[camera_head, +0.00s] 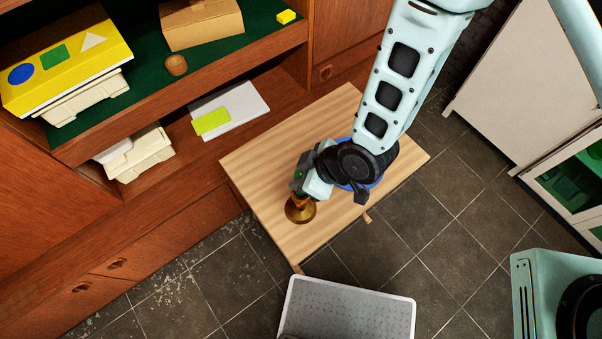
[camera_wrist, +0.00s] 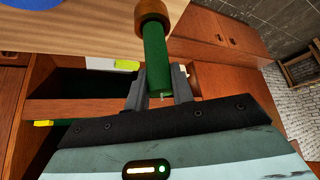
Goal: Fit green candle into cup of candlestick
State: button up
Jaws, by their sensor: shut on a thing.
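The brass-coloured candlestick (camera_head: 300,212) stands on the small wooden table, near its front left edge. Its brown cup (camera_wrist: 152,10) shows at the top of the wrist view. The green candle (camera_wrist: 157,58) is between the two fingers of my gripper (camera_wrist: 158,92), which is shut on it. The candle's far end meets the cup in the wrist view; how deep it sits inside, I cannot tell.
The wooden table (camera_head: 262,150) is mostly bare. A blue round thing (camera_head: 377,182) on it is largely hidden under my arm. A wall unit (camera_head: 215,98) with shelved boxes stands at the left. A grey-topped, white-rimmed thing (camera_head: 345,312) is in front of the table.

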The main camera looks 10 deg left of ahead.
jog(key=shift+f+b, duration=1.05)
jog(key=shift+f, duration=0.1)
jog(key=o, duration=1.1)
jog(key=shift+c, duration=0.2)
jog(key=p+v, duration=0.6)
jog(key=v, duration=1.1)
jog(key=shift+r, duration=0.3)
jog(key=shift+d+f, duration=0.1)
